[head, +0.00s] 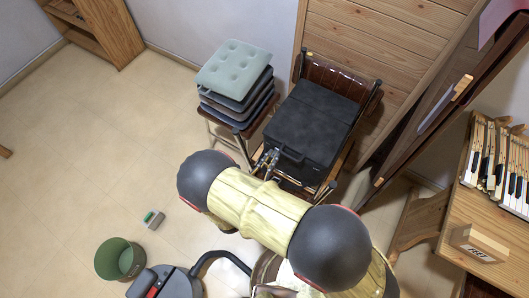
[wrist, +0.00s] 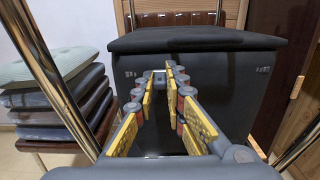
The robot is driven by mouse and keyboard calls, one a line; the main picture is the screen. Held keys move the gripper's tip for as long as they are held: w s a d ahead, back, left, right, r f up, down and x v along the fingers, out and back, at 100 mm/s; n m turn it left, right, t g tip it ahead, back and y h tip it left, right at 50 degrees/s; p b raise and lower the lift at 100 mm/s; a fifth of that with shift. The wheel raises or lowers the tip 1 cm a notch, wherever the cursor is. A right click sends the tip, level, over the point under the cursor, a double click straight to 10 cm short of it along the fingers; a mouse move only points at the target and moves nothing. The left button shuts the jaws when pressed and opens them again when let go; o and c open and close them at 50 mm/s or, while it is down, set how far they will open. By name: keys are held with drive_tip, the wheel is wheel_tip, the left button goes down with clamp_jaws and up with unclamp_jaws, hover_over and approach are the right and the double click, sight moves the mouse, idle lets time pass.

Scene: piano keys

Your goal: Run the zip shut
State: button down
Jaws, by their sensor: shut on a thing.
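My gripper (head: 268,163) is at the near left part of the case front. In the wrist view its yellow-padded fingers (wrist: 160,78) narrow towards the case and are shut on a small grey piece, seemingly the zip pull, mostly hidden between the tips. The zip's line and how far it is closed cannot be made out. A dark handle (head: 290,154) shows on the case.
A stool with stacked cushions (head: 235,69) stands close to the left of the case. A wood-panelled wall (head: 385,40) is behind. A green bin (head: 119,259) and a vacuum cleaner (head: 165,283) are on the floor. A workbench with piano keys (head: 497,160) is at right.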

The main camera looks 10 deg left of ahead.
drive_tip(key=p, duration=0.2)
approach(317, 168)
drive_tip(key=x, duration=0.2)
drive_tip(key=f+x, duration=0.1)
drive_tip(key=x, duration=0.2)
drive_tip(key=shift+w+d+f, duration=0.1)
drive_tip(key=shift+w, duration=0.05)
drive_tip(key=c, duration=2.1)
unclamp_jaws()
drive_tip(key=shift+d, duration=0.1)
drive_tip(key=shift+o, duration=0.7)
drive_tip(key=shift+o, duration=0.7)
drive_tip(key=shift+r, duration=0.35)
wheel_tip(317, 168, up, 9)
drive_tip(key=shift+r, duration=0.15)
